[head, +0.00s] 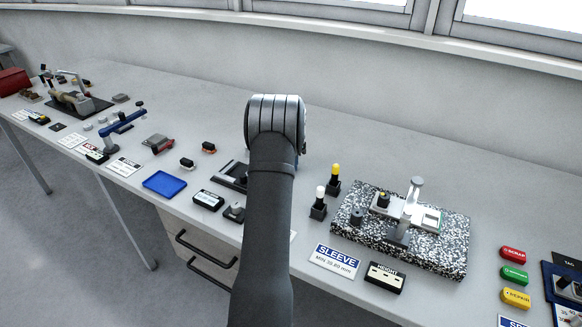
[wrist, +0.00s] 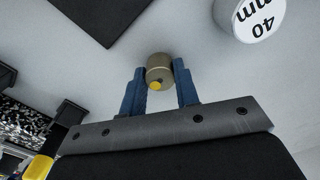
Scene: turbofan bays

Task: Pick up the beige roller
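The beige roller (wrist: 159,67) shows in the wrist view as a short tan cylinder with a yellow spot on its near end. My gripper (wrist: 160,76) has its two blue fingers on either side of the roller, the tips beside it. Narrow gaps seem to show between the fingers and the roller, so the gripper looks open around it. In the head view my arm hides both the gripper and the roller.
A white cylinder marked "40 mm" (wrist: 260,17) stands at upper right in the wrist view, and a dark plate (wrist: 103,16) lies at upper left. In the head view, black holders with a white-topped plug (head: 319,204) and a yellow-topped plug (head: 335,178) and a speckled slab (head: 447,248) stand right of my arm.

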